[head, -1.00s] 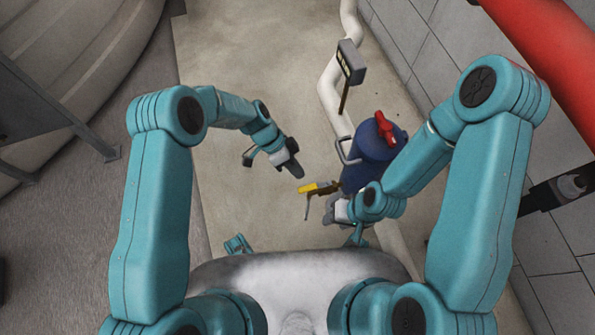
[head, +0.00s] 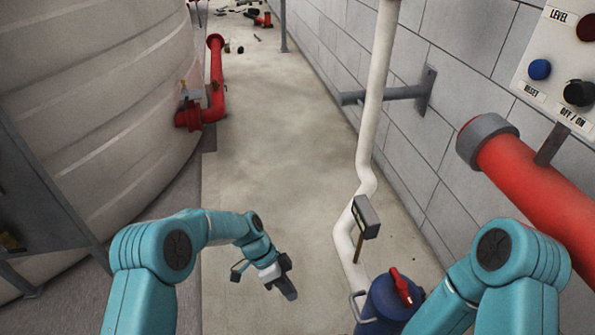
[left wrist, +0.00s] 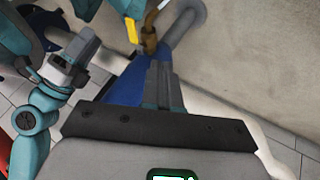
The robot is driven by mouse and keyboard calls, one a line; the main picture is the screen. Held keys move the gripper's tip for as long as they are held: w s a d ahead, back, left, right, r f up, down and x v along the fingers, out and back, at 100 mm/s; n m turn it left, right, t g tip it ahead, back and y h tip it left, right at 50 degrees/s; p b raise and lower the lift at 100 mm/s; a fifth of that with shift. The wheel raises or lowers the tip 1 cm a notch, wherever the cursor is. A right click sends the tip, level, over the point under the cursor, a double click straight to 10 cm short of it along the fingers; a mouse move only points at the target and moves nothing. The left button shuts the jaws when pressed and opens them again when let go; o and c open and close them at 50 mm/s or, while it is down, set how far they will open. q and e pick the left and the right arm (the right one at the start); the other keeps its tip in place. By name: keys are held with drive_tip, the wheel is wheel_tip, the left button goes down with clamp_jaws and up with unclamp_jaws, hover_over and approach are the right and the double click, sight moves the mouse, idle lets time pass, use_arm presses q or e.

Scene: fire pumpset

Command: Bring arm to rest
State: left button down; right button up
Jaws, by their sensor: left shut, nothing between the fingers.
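My left arm comes in from the left in the head view, bent at the elbow. Its gripper (head: 287,290) hangs above the bare floor, left of the blue canister (head: 390,302). In the left wrist view the fingers (left wrist: 160,85) are shut together with nothing between them. My right arm shows at the lower right in the head view, its gripper out of frame.
A red pipe (head: 530,175) and control panel (head: 565,65) are at right, a large tank (head: 100,90) at left. The floor between (head: 280,150) is mostly clear.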

use_arm(q)
drive_tip(key=s+a+f+n+t+y, duration=0.1)
drive_tip(key=s+a+f+n+t, duration=0.1)
drive_tip(key=s+a+f+n, duration=0.45)
drive_tip(key=s+a+n+t+y, duration=0.1)
drive_tip(key=s+a+n+t, duration=0.2)
drive_tip(key=s+n, duration=0.95)
wheel_tip(320, 180, up, 24)
drive_tip(key=p, duration=2.3)
drive_tip(key=shift+s+d+f+m, duration=0.15)
drive_tip(key=shift+s+f+m, duration=0.1)
drive_tip(key=shift+m, duration=0.15)
drive_tip(key=shift+s, duration=0.15)
